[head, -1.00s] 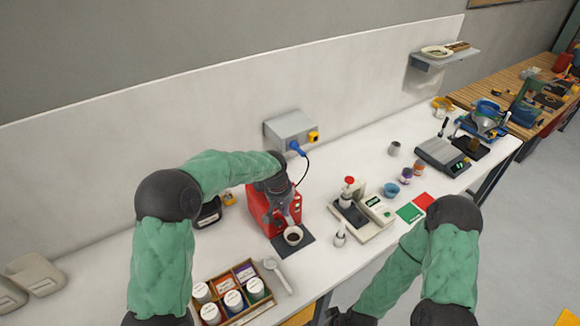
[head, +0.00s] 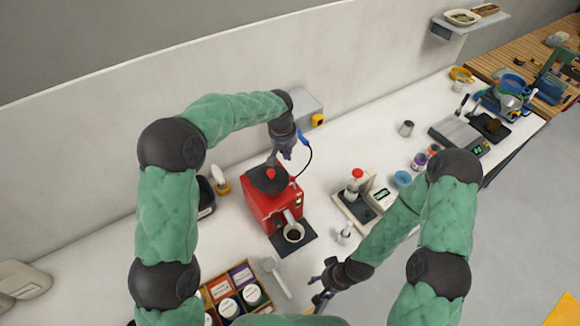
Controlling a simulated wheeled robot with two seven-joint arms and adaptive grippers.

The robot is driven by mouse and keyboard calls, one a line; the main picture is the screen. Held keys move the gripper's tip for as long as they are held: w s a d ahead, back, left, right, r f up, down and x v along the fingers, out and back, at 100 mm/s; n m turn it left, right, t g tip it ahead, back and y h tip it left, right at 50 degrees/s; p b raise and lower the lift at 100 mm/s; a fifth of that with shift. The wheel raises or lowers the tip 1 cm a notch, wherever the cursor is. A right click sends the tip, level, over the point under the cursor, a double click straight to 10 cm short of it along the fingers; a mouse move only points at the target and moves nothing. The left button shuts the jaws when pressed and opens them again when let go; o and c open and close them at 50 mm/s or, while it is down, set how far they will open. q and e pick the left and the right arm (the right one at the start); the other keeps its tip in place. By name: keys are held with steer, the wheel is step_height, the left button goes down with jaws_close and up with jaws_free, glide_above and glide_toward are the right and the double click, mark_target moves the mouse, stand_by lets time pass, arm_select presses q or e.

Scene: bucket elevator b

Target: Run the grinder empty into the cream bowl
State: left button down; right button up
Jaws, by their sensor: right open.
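The red grinder (head: 264,211) stands on the bench with a dark lid on top, a red knob on the lid and a small green light on its side. My right gripper (head: 320,291) is open and empty, low in front of the bench, right of the white scoop (head: 277,278).
A wooden box (head: 244,310) of labelled jars is at the front left. A press-like device with a red knob (head: 357,173) and a small white bottle (head: 345,234) stand right of the grinder. A blue-plugged cable (head: 308,157) runs behind it.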

mark_target(294, 184)
steer(key=shift+w, duration=0.1)
arm_select(q)
steer(key=f, duration=0.3)
steer(key=w+f+p, duration=0.1)
steer(key=f, duration=0.2)
steer(key=d+f+p, duration=0.1)
steer(key=f, duration=0.3)
steer(key=shift+w, duration=0.15)
arm_select(e)
steer(key=shift+r, duration=0.9)
arm_select(q)
steer(key=shift+a, duration=0.1)
